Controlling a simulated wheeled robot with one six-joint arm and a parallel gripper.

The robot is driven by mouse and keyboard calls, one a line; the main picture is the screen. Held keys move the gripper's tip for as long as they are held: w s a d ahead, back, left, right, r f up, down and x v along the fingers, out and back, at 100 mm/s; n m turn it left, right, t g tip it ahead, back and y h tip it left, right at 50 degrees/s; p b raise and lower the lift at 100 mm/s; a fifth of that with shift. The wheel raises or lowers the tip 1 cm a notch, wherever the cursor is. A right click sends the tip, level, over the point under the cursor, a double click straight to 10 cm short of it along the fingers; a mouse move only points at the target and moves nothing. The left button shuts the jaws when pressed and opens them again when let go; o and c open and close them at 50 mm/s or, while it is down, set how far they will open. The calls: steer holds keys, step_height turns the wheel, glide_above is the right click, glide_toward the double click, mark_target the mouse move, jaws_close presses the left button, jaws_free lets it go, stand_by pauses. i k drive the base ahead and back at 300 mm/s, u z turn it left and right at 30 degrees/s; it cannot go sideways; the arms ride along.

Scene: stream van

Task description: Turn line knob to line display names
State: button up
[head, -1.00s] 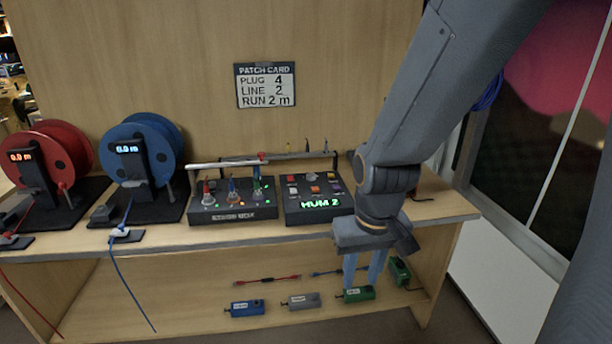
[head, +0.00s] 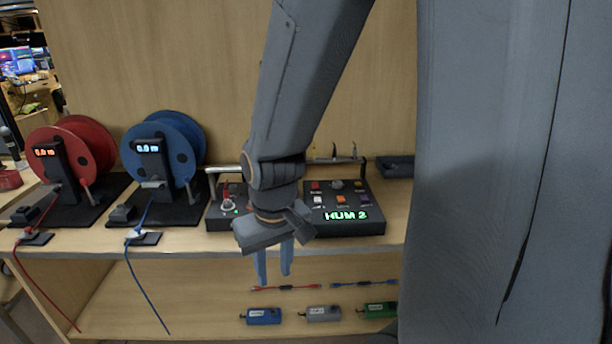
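A black control box (head: 372,227) stands on the bench right of my gripper. Its lit green display (head: 346,216) reads "HUM 2". A round dark knob (head: 337,184) sits at the top of its panel among coloured buttons; I cannot read its label. A second black box (head: 217,221) to its left is mostly hidden behind my wrist; a red-topped lever (head: 227,200) shows on it. My gripper (head: 274,278) points down in front of the bench edge, its two blue fingers apart with nothing between them. The patch card is almost all hidden behind my arm.
A red reel (head: 92,145) and a blue reel (head: 185,140) stand on the bench at the left, both displays reading 0.0 m. Cables and small blue, grey and green boxes (head: 322,314) lie on the lower shelf. My own grey body blocks the right side.

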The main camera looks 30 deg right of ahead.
mark_target(337, 185)
steer(key=z, duration=0.25)
steer(key=i, duration=1.2)
steer(key=z, duration=0.2)
